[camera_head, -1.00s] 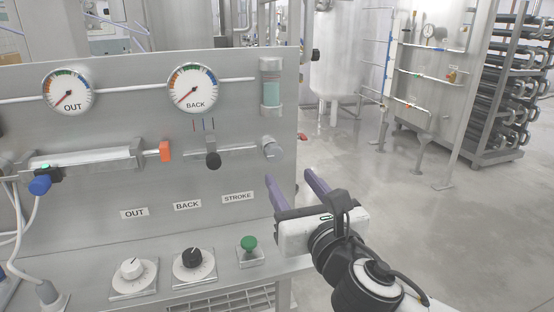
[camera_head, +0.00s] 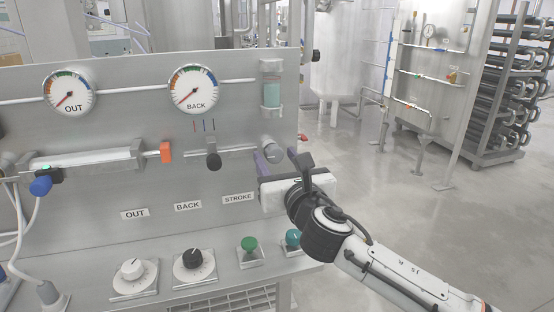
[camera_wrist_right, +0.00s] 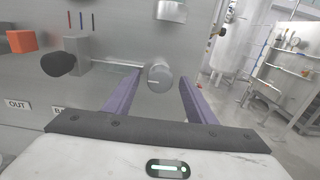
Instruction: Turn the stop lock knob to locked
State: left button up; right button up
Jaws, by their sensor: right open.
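The stop lock knob appears to be the round grey metal knob (camera_head: 271,148) at the right end of the rod on the upright panel. It also shows in the wrist view (camera_wrist_right: 159,77), centred between the two fingertips. My right gripper (camera_head: 276,157) is open, its purple fingers pointing at the panel, one on each side of the knob. The fingers look apart from the knob, and I cannot tell how far they reach over it. The knob's setting cannot be read. My left gripper is not in view.
A black knob (camera_head: 213,160) and an orange block (camera_head: 166,152) sit left on the same rod. A glass cylinder (camera_head: 271,84) is above.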

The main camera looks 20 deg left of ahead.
jog(key=c, duration=1)
jog(key=shift+c, duration=0.2)
jog(key=shift+m, duration=0.3)
jog(key=m+p, duration=0.1)
jog(key=m, duration=0.2)
jog(key=m+p, duration=0.1)
jog(key=m, duration=0.4)
jog(key=shift+s+a+p, duration=0.1)
jog(key=shift+p, duration=0.2)
jog(key=m, duration=0.4)
jog(key=shift+m+p, duration=0.3)
jog(key=shift+p, duration=0.1)
jog(key=shift+m+p, duration=0.4)
jog(key=shift+m, duration=1.9)
